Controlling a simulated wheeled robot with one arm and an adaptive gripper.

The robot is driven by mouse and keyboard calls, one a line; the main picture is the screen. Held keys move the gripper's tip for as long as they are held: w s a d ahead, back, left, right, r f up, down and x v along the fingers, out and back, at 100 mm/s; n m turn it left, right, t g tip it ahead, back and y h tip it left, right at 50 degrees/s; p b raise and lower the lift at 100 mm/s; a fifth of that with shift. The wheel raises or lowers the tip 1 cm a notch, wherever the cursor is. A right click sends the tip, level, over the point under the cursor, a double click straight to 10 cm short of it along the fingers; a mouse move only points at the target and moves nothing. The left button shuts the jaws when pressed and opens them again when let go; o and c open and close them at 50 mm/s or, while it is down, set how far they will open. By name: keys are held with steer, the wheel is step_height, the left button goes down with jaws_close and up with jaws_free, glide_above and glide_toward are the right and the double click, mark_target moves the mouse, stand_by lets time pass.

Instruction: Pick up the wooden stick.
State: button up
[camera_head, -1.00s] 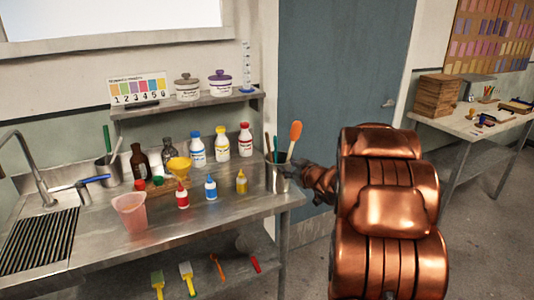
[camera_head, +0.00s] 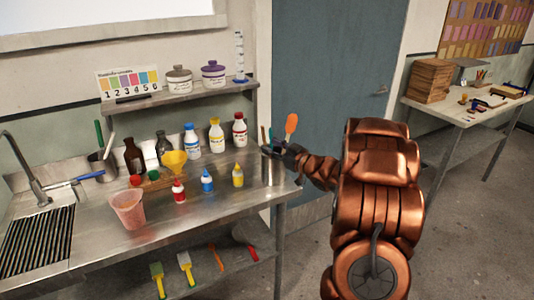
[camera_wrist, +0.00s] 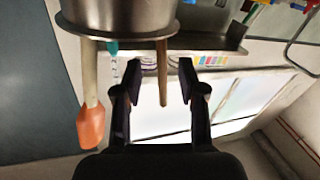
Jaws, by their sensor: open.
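The wooden stick (camera_wrist: 163,85) stands in a metal cup (camera_wrist: 115,12) and sticks out past its rim. The wrist view shows this upside down. My gripper (camera_wrist: 157,72) is open, and the stick appears between its two dark fingers, with gaps on both sides. I cannot tell whether the stick is fully within their reach. In the head view, my gripper (camera_head: 283,147) is at the top of the metal cup (camera_head: 271,172), near the right end of the steel counter. The stick is not clearly distinguishable there.
An orange spatula (camera_wrist: 91,125) and a teal-tipped tool (camera_wrist: 112,47) share the cup. Small dropper bottles, including a yellow one (camera_head: 238,176), stand left of the cup on the counter (camera_head: 215,215). A shelf (camera_head: 190,92) hangs above.

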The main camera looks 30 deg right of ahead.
mark_target(266, 145)
steer(key=shift+p+x, duration=0.55)
steer(key=shift+x, duration=1.3)
steer(key=shift+f, duration=0.1)
jaws_close()
